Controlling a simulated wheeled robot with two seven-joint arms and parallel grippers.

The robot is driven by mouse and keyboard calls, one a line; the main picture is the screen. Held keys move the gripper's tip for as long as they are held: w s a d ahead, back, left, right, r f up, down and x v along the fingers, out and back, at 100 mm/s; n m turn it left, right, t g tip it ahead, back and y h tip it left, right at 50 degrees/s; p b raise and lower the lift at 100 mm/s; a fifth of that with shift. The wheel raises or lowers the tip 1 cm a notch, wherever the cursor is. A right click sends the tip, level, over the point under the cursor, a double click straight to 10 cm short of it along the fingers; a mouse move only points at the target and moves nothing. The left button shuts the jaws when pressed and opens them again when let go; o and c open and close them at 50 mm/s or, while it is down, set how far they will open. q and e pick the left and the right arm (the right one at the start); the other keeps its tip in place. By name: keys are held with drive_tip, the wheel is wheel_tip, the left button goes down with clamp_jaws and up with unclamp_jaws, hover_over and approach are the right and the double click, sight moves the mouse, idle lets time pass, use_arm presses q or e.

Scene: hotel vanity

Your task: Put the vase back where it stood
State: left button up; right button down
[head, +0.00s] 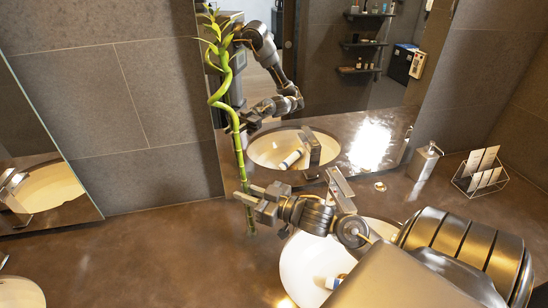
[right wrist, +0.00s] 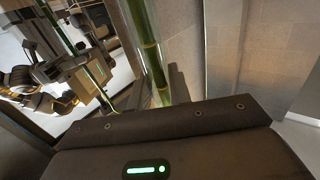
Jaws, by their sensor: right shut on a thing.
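A tall green bamboo stalk (head: 239,150) with a curled, leafy top stands nearly upright in front of the mirror in the head view. Its vase (head: 249,217) shows only as a narrow, see-through shape at the stalk's lower end; its outline is hard to make out. My right gripper (head: 248,197) is shut around this lower part, above the counter. Whether the base touches the counter I cannot tell. In the right wrist view, the green stalk (right wrist: 148,45) rises just beyond the gripper body. My left gripper is not in view.
A white sink (head: 312,262) lies under my right arm. The brown counter (head: 150,262) is bare to the left. A soap dispenser (head: 424,162) and a wire rack with cards (head: 481,171) stand at the right. The mirror (head: 340,120) behind reflects my arm.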

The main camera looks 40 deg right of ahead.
drive_tip(key=w+d+r+m+h, duration=0.1)
drive_tip(key=d, duration=0.5)
drive_tip(key=w+d+r+m+t+h, duration=0.1)
drive_tip(key=w+d+r+h, duration=0.1)
drive_tip(key=d, duration=0.4)
drive_tip(key=shift+d+r+h+p, duration=0.15)
drive_tip(key=shift+d+h+p, duration=0.15)
drive_tip(key=shift+d, duration=0.05)
wheel_tip(320, 180, down, 6)
drive_tip(key=b, duration=0.7)
drive_tip(key=shift+f+b, duration=0.25)
drive_tip(key=shift+b, duration=0.1)
drive_tip(key=shift+f, duration=0.25)
idle(0.5)
drive_tip(key=shift+c, duration=2)
unclamp_jaws()
